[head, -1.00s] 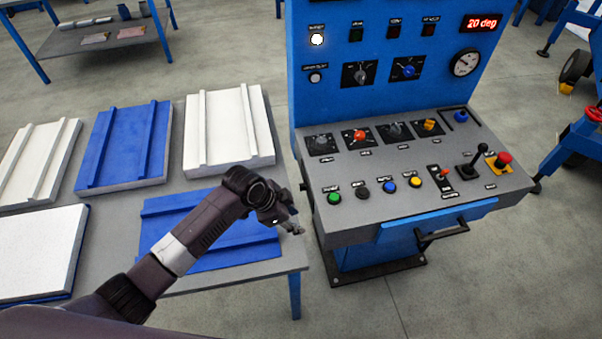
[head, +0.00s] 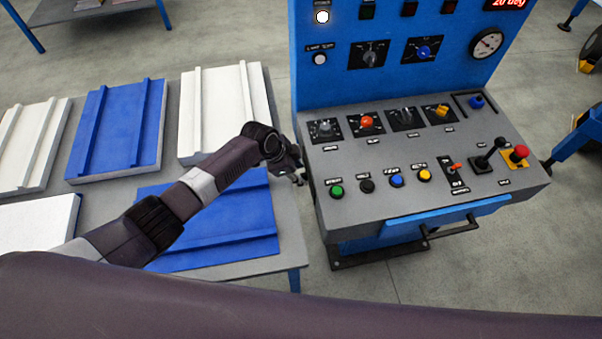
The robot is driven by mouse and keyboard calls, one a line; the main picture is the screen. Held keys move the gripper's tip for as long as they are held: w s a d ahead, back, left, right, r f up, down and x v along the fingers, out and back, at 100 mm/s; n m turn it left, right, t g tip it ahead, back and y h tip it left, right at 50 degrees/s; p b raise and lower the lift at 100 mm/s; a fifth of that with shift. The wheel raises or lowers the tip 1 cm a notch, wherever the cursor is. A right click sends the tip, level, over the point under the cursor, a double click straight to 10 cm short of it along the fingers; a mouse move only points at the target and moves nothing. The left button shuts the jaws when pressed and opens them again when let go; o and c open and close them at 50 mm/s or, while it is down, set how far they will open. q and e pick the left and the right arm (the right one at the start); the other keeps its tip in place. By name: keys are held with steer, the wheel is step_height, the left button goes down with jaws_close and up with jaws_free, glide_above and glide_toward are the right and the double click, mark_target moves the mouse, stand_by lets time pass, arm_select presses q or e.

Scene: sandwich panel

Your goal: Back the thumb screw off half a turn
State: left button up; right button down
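I cannot tell for sure which part is the thumb screw. A small blue knob (head: 477,102) stands in a dark frame at the console's back right corner and may be it. My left gripper (head: 299,178) is at the console's left edge, above the right edge of the table and well to the left of that knob. Its fingers are small and seen from behind, so whether they are open or shut does not show. No held object is visible in it. My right gripper is not in view.
The grey console (head: 340,215) carries rotary knobs, a row of push buttons, a black lever (head: 488,154) and a red mushroom button (head: 518,154). A handle (head: 450,232) sticks out in front. The table (head: 291,230) at left holds white and blue panels.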

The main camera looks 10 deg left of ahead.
arm_select(q)
steer(key=shift+d+f, duration=0.2)
steer(key=shift+f, duration=0.4)
steer(key=shift+w, duration=0.1)
steer(key=shift+c, duration=1.8)
jaws_close()
steer(key=shift+f+b, duration=0.15)
steer(key=shift+b, duration=0.2)
steer(key=shift+w+a+n+g+h+b, duration=0.2)
steer(key=shift+g+b, duration=0.65)
steer(key=shift+b, duration=1.6)
steer(key=shift+w+d+n+g+h+b, duration=0.15)
steer(key=shift+g+h+b, duration=0.45)
steer(key=shift+b, duration=1.8)
steer(key=shift+w+a+n+g+h+b, duration=0.2)
steer(key=shift+g+b, duration=0.85)
steer(key=shift+b, duration=1.4)
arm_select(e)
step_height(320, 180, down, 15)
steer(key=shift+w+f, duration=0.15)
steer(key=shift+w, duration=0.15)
